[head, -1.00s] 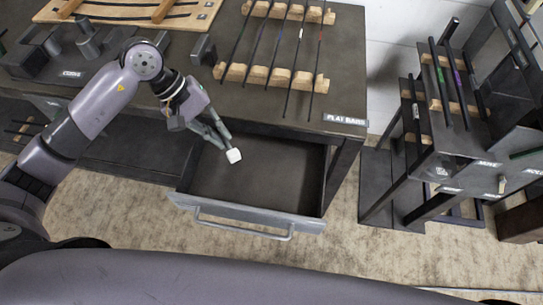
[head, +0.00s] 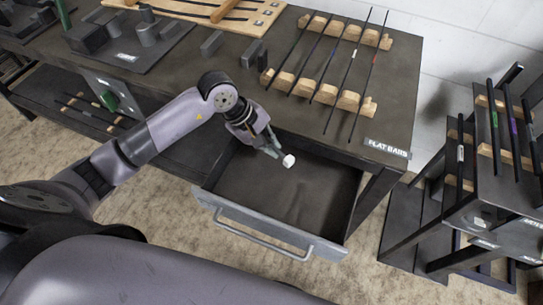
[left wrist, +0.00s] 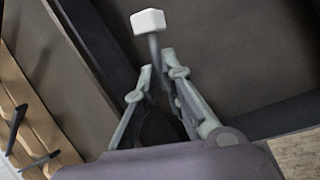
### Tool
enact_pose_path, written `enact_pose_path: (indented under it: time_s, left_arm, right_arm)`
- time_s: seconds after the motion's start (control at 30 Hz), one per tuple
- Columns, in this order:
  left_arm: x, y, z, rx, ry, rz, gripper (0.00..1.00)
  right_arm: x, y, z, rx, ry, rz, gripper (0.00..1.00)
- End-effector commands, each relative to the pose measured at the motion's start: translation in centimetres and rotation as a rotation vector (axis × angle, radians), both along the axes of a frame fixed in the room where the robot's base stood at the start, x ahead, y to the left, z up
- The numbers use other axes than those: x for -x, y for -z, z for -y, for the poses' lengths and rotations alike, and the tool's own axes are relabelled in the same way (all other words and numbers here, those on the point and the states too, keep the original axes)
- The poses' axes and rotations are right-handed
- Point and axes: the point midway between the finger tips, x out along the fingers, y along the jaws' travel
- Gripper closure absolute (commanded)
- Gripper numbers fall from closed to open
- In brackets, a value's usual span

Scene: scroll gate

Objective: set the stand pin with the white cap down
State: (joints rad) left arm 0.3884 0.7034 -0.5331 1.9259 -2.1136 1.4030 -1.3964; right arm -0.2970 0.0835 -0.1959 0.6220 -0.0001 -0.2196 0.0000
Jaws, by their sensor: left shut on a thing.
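The stand pin has a white cap (head: 289,161), which shows at the fingertips of my left gripper (head: 272,147) above the open drawer. In the left wrist view the white cap (left wrist: 148,21) sits on a dark bent-looking shaft (left wrist: 154,52), and the fingers of the left gripper (left wrist: 160,80) are closed around the shaft's lower part. The cap points away from my gripper. The rest of the pin is hidden between the fingers. My right gripper is not in view.
An empty open drawer (head: 232,197) with a front handle (head: 262,238) lies under the workbench (head: 212,70). Wooden racks (head: 343,98) hold several dark bars near a "FLAT BARS" label (head: 387,148). A dark shelf stand (head: 492,215) stands right.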

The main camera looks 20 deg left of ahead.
Motion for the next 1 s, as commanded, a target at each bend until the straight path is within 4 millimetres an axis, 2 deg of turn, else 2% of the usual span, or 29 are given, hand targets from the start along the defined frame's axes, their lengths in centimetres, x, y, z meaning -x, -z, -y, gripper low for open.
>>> enact_pose_path:
  time_s: [0.1,0.27,0.53,1.0]
  left_arm:
    - [0.0,1.5,0.0,0.002,-0.001,0.0,1.0]
    - [0.0,2.5,0.0,0.002,0.0,0.0,1.0]
    - [0.0,6.2,0.0,0.001,-0.001,-0.002,1.0]
    - [-0.1,7.0,0.0,0.0,0.001,0.003,1.0]
  right_arm:
    - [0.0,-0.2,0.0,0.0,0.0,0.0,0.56]
    - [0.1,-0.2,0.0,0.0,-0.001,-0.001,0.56]
    - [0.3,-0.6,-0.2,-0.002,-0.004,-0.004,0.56]
    - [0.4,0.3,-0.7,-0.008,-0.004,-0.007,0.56]
